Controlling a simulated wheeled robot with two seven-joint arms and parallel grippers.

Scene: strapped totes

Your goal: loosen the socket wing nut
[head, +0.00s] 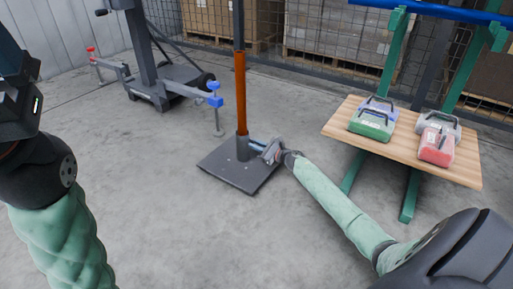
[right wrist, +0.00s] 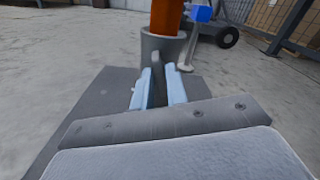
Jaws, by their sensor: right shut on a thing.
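An orange post (head: 241,92) stands upright in a grey socket (head: 242,149) on a dark square base plate (head: 232,176). In the right wrist view the socket (right wrist: 164,46) shows its round rim around the post (right wrist: 166,16). A thin grey upright wing, the wing nut (right wrist: 157,68), is on the near side of the socket. My right gripper (head: 257,146) reaches in low from the right. Its pale blue fingers (right wrist: 160,88) are on both sides of the wing nut and shut on it. The wing nut's far side is hidden. My left arm is at the left edge; its fingers are out of view.
A wooden table (head: 456,173) with green legs stands at the right, carrying several cases, among them a green one (head: 371,125) and a red one (head: 436,146). A grey wheeled stand (head: 168,85) is behind left. Mesh fencing and boxes line the back. Concrete floor before the plate is clear.

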